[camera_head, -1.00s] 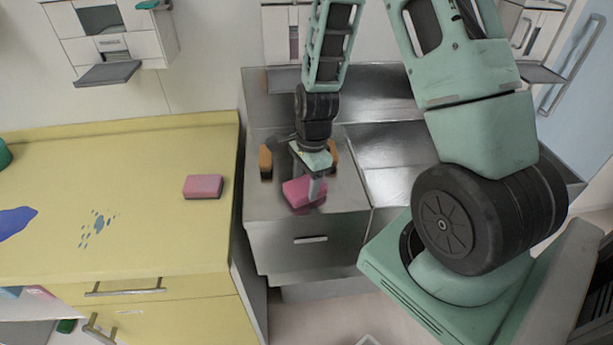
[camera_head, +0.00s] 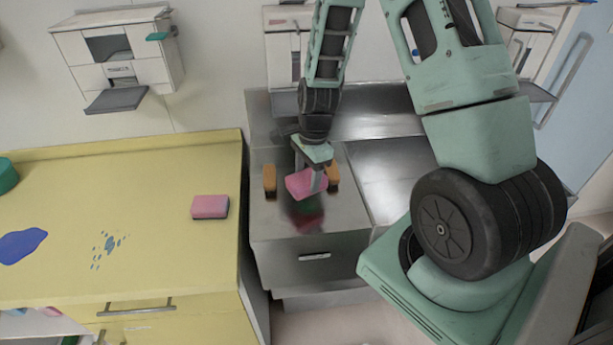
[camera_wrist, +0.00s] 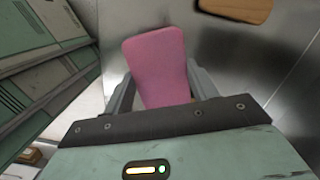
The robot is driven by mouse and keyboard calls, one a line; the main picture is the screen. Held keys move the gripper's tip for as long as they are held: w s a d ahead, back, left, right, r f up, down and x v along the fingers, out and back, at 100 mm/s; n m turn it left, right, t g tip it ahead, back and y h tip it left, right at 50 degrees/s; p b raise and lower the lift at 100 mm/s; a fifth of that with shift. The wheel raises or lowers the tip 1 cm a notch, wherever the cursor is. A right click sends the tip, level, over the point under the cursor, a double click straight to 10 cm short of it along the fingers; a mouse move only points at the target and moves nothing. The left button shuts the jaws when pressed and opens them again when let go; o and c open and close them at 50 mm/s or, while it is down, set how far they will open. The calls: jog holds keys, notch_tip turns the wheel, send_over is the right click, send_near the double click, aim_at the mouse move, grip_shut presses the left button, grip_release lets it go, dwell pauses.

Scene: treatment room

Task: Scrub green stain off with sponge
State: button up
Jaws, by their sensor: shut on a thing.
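My gripper (camera_head: 311,183) is shut on a pink sponge (camera_head: 300,186) and holds it above the steel counter (camera_head: 345,205). In the wrist view the sponge (camera_wrist: 155,62) sits between the two fingers. A second pink sponge (camera_head: 210,206) with a dark underside lies on the yellow counter (camera_head: 150,190). A solid blue stain (camera_head: 21,245) and a speckled blue stain (camera_head: 107,246) are on that counter.
Two orange-brown blocks stand on the steel counter, one left (camera_head: 269,180) and one right (camera_head: 333,177) of the held sponge. A wall dispenser (camera_head: 118,60) hangs above the yellow counter. A green round object (camera_head: 6,176) is at the far left.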

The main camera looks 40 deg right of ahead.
jog(key=shift+r+p, duration=0.85)
jog(key=shift+r, duration=0.5)
jog(key=shift+f, duration=0.1)
